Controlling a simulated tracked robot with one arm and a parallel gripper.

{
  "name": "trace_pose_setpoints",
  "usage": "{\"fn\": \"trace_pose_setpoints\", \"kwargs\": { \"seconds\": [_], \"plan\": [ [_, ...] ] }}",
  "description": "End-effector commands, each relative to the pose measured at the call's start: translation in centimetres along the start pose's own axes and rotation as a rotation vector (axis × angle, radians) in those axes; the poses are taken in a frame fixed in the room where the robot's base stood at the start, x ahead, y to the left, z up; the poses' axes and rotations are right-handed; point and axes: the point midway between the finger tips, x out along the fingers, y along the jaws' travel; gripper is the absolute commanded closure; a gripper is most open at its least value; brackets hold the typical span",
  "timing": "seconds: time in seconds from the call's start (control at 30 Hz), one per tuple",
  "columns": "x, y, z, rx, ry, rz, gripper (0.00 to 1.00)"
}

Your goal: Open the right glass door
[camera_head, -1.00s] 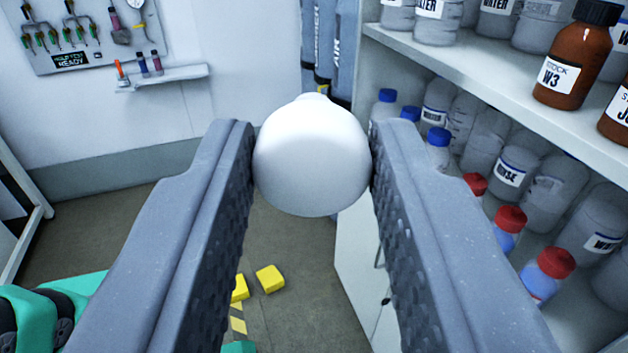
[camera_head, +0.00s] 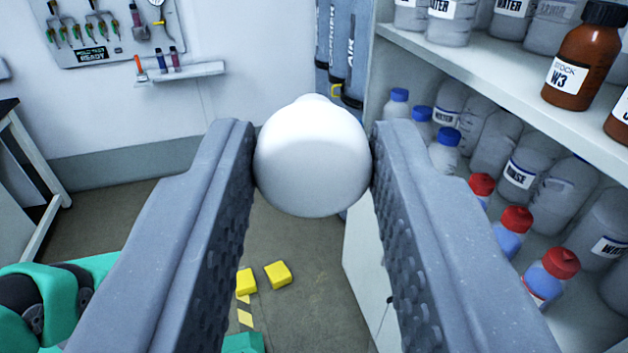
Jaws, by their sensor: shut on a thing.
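My gripper (camera_head: 312,165) is shut on a white rounded knob (camera_head: 312,160), with one textured finger pressed on each side of it. The knob hangs in the middle of the view, between the fingertips. No glass pane or door frame can be made out clearly in this view. An open-fronted white cabinet (camera_head: 495,82) with shelves of bottles stands at the right. Whether the knob is joined to a door cannot be told.
Brown bottles (camera_head: 583,58) and clear bottles fill the shelves close on the right. Gas cylinders (camera_head: 342,50) stand behind. A tool board (camera_head: 112,28) hangs on the back wall. Yellow blocks (camera_head: 278,275) are low in the view. A table leg (camera_head: 38,180) is at the left.

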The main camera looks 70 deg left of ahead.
Motion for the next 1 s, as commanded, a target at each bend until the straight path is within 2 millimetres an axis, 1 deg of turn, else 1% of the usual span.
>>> {"fn": "trace_pose_setpoints", "kwargs": {
  "seconds": [0.07,0.1,0.17,0.2,0.73,0.87,1.0],
  "plan": [
    [0.0,0.0,-0.2,-0.002,0.005,0.002,1.00],
    [0.0,0.0,-0.2,-0.002,0.005,0.002,0.69],
    [0.0,0.0,-0.2,-0.001,0.004,0.002,0.52],
    [0.0,0.0,-0.2,-0.001,0.004,0.002,0.50],
    [0.0,0.0,-0.1,0.000,0.000,0.002,0.50],
    [-0.1,0.0,-0.8,0.001,-0.001,0.003,0.50],
    [-0.1,0.0,-2.0,0.001,0.000,0.005,0.50]
  ]
}}
